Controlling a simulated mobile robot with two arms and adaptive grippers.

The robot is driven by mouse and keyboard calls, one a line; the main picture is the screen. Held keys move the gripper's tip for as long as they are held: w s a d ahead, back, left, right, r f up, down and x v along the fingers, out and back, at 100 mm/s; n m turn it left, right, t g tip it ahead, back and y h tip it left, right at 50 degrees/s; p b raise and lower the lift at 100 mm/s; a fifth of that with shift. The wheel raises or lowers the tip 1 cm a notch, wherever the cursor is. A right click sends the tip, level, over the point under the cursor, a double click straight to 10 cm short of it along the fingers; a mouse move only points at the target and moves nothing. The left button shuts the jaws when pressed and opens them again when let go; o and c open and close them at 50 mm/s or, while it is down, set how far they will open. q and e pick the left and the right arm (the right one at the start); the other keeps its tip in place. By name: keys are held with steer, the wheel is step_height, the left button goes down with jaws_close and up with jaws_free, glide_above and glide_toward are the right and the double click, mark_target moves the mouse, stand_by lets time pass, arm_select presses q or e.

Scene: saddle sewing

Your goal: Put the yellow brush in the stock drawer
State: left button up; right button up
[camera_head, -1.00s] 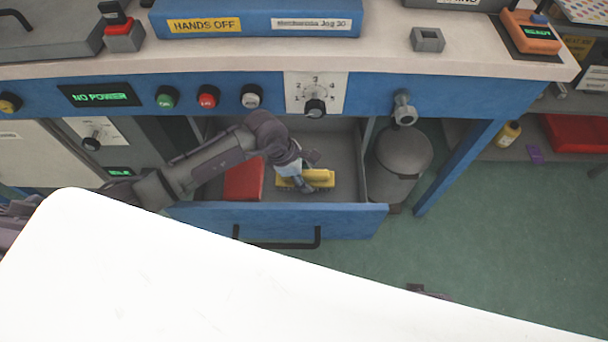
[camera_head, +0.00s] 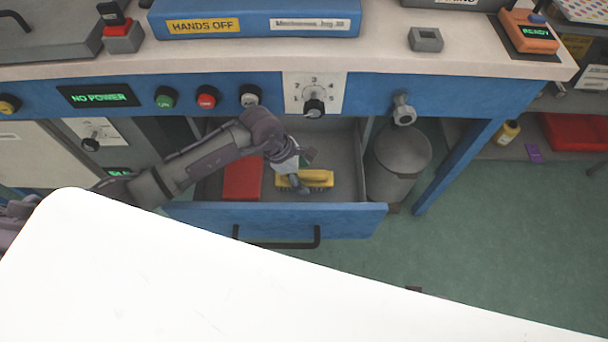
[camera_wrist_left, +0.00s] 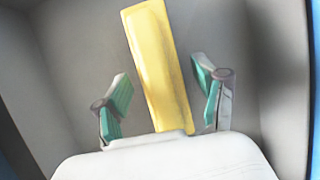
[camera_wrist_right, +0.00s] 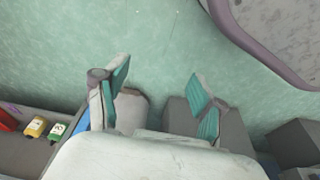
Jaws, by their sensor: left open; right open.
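The yellow brush (camera_head: 318,178) lies in the open blue-fronted drawer (camera_head: 340,220), on its grey floor beside a red object (camera_head: 243,180). The left wrist view shows the brush's yellow back (camera_wrist_left: 157,65) between my left fingers. My left gripper (camera_head: 297,182) reaches down into the drawer at the brush's left part. Its fingers (camera_wrist_left: 163,100) are open, with a gap on each side of the brush. My right gripper (camera_wrist_right: 160,100) is open and empty above the green floor. The brush's underside is hidden in the left wrist view.
The workbench top (camera_head: 390,50) overhangs the back of the drawer. A grey bin (camera_head: 398,165) stands right of the drawer. A large white surface (camera_head: 200,280) covers the lower foreground. Green floor (camera_head: 500,230) is clear at the right.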

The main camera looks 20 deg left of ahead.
arm_select(q)
steer(key=p+v, duration=0.1)
steer(key=v, duration=0.9)
steer(key=shift+a+r, duration=0.2)
steer(key=shift+r, duration=0.15)
arm_select(e)
steer(key=f, duration=0.1)
steer(key=s+f, duration=0.2)
steer(key=f, duration=0.1)
steer(key=shift+d, duration=0.1)
